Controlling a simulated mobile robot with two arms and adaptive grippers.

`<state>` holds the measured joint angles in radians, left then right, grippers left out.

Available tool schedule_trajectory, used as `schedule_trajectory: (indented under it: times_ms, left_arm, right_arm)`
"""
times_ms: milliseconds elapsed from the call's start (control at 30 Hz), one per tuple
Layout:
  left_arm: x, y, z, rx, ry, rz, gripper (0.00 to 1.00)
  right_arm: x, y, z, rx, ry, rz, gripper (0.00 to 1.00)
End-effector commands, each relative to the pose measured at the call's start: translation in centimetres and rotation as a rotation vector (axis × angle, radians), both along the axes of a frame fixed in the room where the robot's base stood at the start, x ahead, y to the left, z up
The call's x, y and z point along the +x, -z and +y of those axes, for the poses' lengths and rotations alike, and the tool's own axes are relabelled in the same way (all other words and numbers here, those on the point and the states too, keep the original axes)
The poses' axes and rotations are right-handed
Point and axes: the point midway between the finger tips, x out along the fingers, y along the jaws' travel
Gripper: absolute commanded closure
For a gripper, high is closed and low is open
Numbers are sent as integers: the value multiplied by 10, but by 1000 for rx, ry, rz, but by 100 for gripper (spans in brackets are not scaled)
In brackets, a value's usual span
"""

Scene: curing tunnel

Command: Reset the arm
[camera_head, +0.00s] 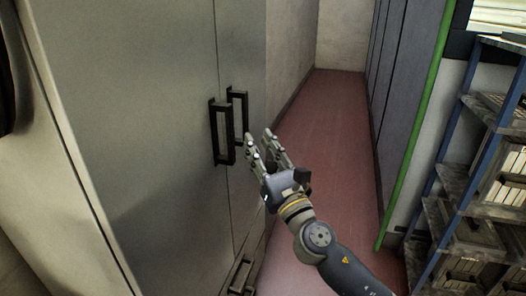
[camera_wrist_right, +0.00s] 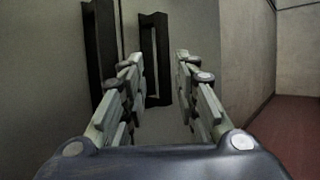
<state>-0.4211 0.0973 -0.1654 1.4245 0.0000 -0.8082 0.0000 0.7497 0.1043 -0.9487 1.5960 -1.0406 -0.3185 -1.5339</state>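My right gripper (camera_head: 262,148) reaches up from the lower right in the head view, in front of a tall grey cabinet (camera_head: 130,120) with two black door handles. Its two fingers are apart with nothing between them. The right wrist view shows the open fingers (camera_wrist_right: 158,68) pointing at the cabinet front. The far handle (camera_wrist_right: 153,60) shows between and beyond the fingers, and the near handle (camera_wrist_right: 98,60) is to their left. The gripper looks apart from both handles. My left gripper is not in either view.
A red floor aisle (camera_head: 325,130) runs back to a pale wall. Dark panels (camera_head: 405,80) with a green edge line its right side. A blue-framed shelf (camera_head: 475,170) with boxes stands at the right. A lower handle (camera_head: 241,276) is at the bottom of the cabinet.

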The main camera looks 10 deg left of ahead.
Motion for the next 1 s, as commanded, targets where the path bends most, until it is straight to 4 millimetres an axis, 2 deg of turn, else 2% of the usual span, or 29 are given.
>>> schedule_trajectory:
  times_ms: [200, 533, 633, 667, 767, 867, 900, 967, 1000]
  left_arm:
    - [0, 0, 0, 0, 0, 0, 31]
    - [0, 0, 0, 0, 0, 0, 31]
    - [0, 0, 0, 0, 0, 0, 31]
    - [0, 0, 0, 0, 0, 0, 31]
    - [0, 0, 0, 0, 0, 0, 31]
    - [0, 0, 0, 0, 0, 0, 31]
    - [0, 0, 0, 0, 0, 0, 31]
    - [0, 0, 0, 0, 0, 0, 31]
    - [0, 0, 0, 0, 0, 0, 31]
  right_arm:
    - [-10, 5, -8, -1, -2, 0, 72]
    - [-10, 7, -9, 3, -1, 5, 72]
    - [-3, 21, -17, 48, 5, 74, 72]
    - [1, 29, -22, 76, 10, 115, 72]
    - [18, 73, -49, 227, 35, 318, 72]
    - [31, 137, -85, 438, 85, 573, 72]
    - [33, 164, -100, 528, 110, 670, 72]
    - [33, 205, -121, 662, 152, 806, 72]
    - [30, 233, -135, 749, 185, 891, 72]
